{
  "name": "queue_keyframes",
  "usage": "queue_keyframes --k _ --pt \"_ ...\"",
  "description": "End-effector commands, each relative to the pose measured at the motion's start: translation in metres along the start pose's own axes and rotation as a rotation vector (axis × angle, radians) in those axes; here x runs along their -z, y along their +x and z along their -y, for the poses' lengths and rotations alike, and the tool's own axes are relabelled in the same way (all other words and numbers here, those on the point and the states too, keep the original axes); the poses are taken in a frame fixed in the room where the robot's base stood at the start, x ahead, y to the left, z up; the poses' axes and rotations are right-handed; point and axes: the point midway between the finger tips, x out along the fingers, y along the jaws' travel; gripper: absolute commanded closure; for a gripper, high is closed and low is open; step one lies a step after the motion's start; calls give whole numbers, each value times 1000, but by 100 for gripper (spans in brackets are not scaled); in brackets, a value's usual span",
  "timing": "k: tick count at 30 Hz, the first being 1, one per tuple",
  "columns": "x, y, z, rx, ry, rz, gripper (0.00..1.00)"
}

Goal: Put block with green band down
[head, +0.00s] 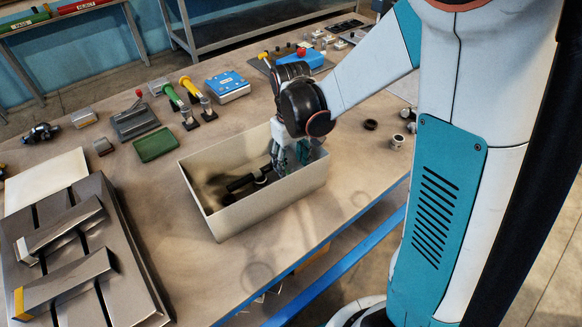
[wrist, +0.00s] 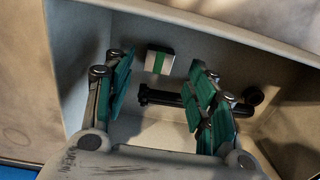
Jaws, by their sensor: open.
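The block with the green band (wrist: 159,62) is a small white block with a green stripe. It lies inside the pale open-topped box, whose front wall shows in the head view (head: 270,207). My gripper (head: 290,158) reaches down into the right part of the box. In the wrist view its green-padded fingers (wrist: 160,77) are spread wide, with the block in the gap between their tips and clear space on both sides. Nothing is held. I cannot make out the block in the head view, where the gripper and box wall hide that part.
A black handled tool (wrist: 170,98) lies in the box close to the block, passing behind the right finger. The box walls stand close around my gripper. A green tray (head: 155,145), a blue case (head: 227,87) and a slotted steel plate (head: 135,262) surround the box.

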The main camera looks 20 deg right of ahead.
Motion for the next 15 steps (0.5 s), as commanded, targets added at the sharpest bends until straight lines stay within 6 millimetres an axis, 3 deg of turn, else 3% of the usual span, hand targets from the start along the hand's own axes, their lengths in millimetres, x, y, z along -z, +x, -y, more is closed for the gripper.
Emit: queue_keyframes --k 1,6,15 --pt "0 -14 0 0 0 0 49" --pt "0 -46 0 0 0 0 49" --pt "-2 -72 0 -1 2 -5 49"
